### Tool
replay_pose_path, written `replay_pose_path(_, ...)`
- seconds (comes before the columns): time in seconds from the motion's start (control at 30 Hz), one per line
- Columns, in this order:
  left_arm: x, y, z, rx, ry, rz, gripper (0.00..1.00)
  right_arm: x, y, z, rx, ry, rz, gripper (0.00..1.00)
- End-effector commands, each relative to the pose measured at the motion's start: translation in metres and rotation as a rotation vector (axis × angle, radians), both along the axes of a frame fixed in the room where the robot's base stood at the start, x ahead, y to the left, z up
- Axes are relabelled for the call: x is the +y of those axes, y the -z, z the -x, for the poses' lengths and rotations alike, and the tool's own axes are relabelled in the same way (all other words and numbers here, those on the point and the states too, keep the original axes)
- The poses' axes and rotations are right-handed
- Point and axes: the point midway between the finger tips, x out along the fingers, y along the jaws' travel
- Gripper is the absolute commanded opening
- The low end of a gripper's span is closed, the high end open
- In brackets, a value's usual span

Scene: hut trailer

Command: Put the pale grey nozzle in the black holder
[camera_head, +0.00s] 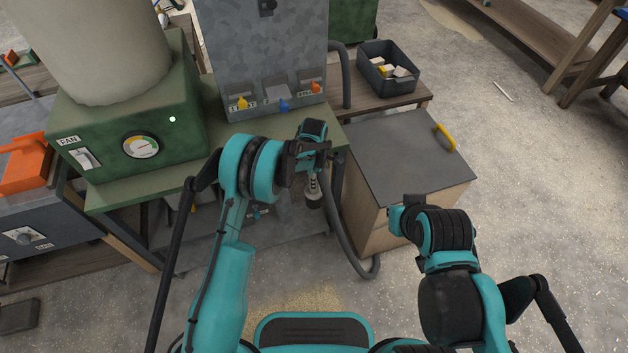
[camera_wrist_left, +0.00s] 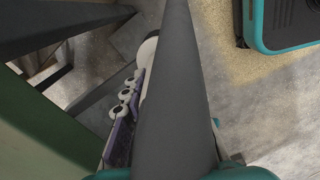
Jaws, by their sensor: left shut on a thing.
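My left gripper (camera_head: 312,152) is at the front right corner of the green bench, shut on the pale grey nozzle (camera_head: 313,186). The nozzle's lower part hangs below the fingers and ends in a dark tip. In the left wrist view a long grey tapered shape (camera_wrist_left: 178,100) fills the middle, too close to tell whether it is nozzle or hose. I cannot make out the black holder. My right arm is folded over the floor at the right; its fingers are not clearly seen.
A grey hose (camera_head: 352,255) loops down to the floor beside a grey-topped wooden cabinet (camera_head: 405,150). A dark bin (camera_head: 375,80) with blocks stands behind. The galvanised hopper box (camera_head: 262,55) and green fan unit (camera_head: 165,100) occupy the bench.

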Motion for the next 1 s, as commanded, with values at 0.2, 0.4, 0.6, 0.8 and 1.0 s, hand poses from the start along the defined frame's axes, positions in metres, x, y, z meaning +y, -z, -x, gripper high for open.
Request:
replay_pose_path(0.2, 0.0, 0.003, 0.0, 0.0, 0.0, 0.0, 0.48, 0.0, 0.003, 0.0, 0.0, 0.0, 0.0, 0.0)
replay_pose_path(0.4, 0.0, 0.003, 0.0, 0.0, 0.0, 0.0, 0.48, 0.0, 0.003, 0.0, 0.0, 0.0, 0.0, 0.0)
replay_pose_path(0.6, 0.0, -0.007, 0.0, 0.0, 0.0, 0.0, 0.48, 0.0, -0.004, 0.0, 0.0, 0.0, 0.0, 0.0)
replay_pose_path(0.8, 0.0, -0.049, 0.0, 0.0, 0.0, 0.0, 0.48, 0.0, -0.02, 0.0, 0.0, 0.0, 0.0, 0.0)
replay_pose_path(1.0, 0.0, -0.092, 0.0, 0.0, 0.0, 0.0, 0.48, 0.0, -0.035, 0.0, 0.0, 0.0, 0.0, 0.0)
